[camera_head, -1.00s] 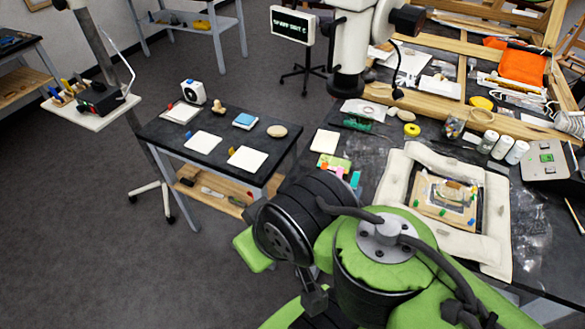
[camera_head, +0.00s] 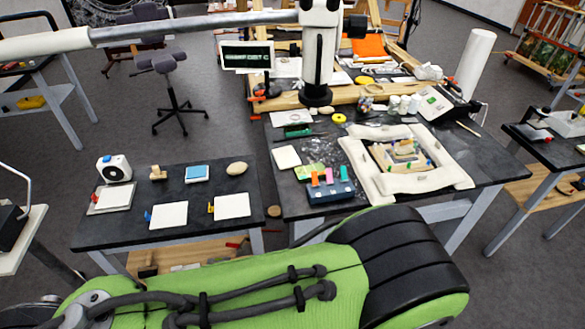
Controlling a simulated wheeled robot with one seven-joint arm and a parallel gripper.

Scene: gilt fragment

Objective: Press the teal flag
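The teal flag (camera_head: 343,173) is a small upright tab on a dark blue block (camera_head: 322,195) near the front left of the right-hand bench. An orange flag (camera_head: 315,179) and a pink flag (camera_head: 329,176) stand beside it on the same block. A green arm link of mine with a black ribbed section crosses the foreground, below and in front of the block in the picture. My gripper is out of view, so its distance from the teal flag and its opening cannot be seen.
A cream padded frame (camera_head: 370,188) holding a gilt fragment (camera_head: 398,155) lies right of the block. A pale square card (camera_head: 286,157) and a green item (camera_head: 298,131) lie behind it. The left table (camera_head: 140,228) holds pads and small items. A gap separates the two tables.

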